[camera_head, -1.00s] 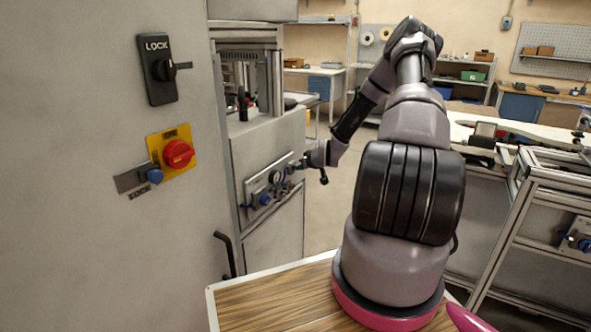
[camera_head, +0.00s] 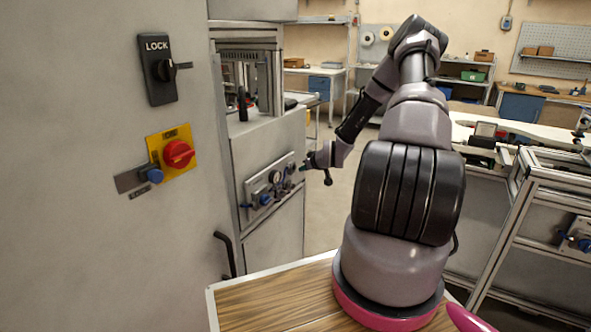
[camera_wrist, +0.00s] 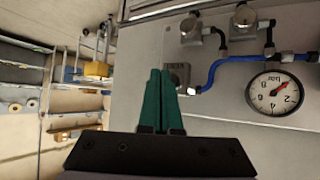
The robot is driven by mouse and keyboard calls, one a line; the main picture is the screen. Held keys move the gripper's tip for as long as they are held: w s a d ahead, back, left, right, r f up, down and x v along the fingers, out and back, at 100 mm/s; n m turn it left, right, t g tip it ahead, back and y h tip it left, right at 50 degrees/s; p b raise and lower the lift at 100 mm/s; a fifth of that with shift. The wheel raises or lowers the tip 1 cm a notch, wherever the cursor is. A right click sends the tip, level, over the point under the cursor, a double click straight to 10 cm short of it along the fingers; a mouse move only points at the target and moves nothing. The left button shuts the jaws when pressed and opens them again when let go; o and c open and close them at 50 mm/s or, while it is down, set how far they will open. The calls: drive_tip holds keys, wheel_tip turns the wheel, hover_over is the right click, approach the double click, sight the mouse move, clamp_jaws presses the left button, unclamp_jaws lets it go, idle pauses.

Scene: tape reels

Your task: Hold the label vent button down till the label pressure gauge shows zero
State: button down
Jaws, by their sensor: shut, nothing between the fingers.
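The label pressure gauge (camera_wrist: 274,93) is a round white dial marked "bar", upside down at the right of the wrist view. Its red needle points to the upper right of the picture; I cannot read the figure surely. In the head view it is a small dial (camera_head: 274,177) on the side panel. My gripper (camera_wrist: 160,73) is shut and empty, its green fingertips in front of a grey block (camera_wrist: 182,74) at the panel, partly hidden behind them. I cannot tell whether this holds the vent button.
Metal fittings with blue hose (camera_wrist: 228,62) run beside the gauge. A blue knob (camera_head: 265,199) sits low on the panel. A grey cabinet with a red switch (camera_head: 178,154) fills the left. Open floor lies right of the machine.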

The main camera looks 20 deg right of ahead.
drive_tip(key=shift+s+d, duration=0.8)
drive_tip(key=shift+s, duration=0.2)
drive_tip(key=shift+s+d, duration=0.75)
drive_tip(key=shift+s, duration=0.25)
drive_tip(key=s+a+r+m+g+h, duration=0.1)
drive_tip(key=s+a+r, duration=0.25)
drive_tip(key=r, duration=0.65)
drive_tip(key=s+a+r+g, duration=0.15)
drive_tip(key=s+r, duration=0.25)
drive_tip(key=r, duration=0.5)
drive_tip(key=s+a+r+m+g+h, duration=0.1)
drive_tip(key=s+a+r, duration=0.2)
drive_tip(key=r, duration=0.7)
drive_tip(key=s+a+r+m+y, duration=0.1)
drive_tip(key=s+a+r, duration=0.2)
drive_tip(key=s, duration=0.5)
drive_tip(key=s+a+r+m+y, duration=0.1)
drive_tip(key=s+a+r, duration=0.3)
drive_tip(key=s+r, duration=0.2)
drive_tip(key=s+a+r+m, duration=0.1)
drive_tip(key=s+a+r, duration=0.3)
drive_tip(key=s, duration=0.6)
drive_tip(key=shift+s+a+r+m+y, duration=0.2)
drive_tip(key=shift+r+m+y, duration=0.1)
drive_tip(key=shift+m+y, duration=0.1)
drive_tip(key=shift+d, duration=0.1)
